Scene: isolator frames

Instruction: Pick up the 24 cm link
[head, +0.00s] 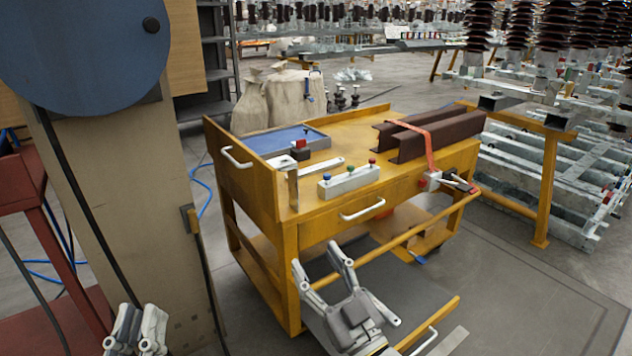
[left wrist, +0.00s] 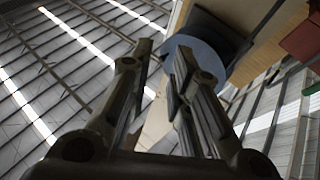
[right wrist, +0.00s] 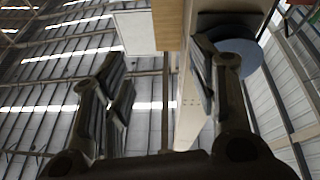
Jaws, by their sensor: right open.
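A flat silver bar (head: 320,166) with a rounded end lies on top of the yellow trolley, behind a grey block with coloured knobs. It may be a link; I cannot tell its length. Another flat grey strip (head: 448,341) shows low at the front, by the lower handle. My right gripper (head: 316,254) is open and empty in front of the trolley, below its top. My left gripper (head: 138,312) is at the bottom left, away from the trolley, with a narrow gap between its fingers and nothing in it. Both wrist views show mainly ceiling and a column, no link.
The yellow trolley (head: 322,213) also carries a blue tray (head: 284,139), the knobbed block (head: 348,181), and brown steel beams (head: 440,136) with an orange strap. A beige column with a blue disc (head: 85,45) stands left. Insulator racks fill the right. Floor is free at lower right.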

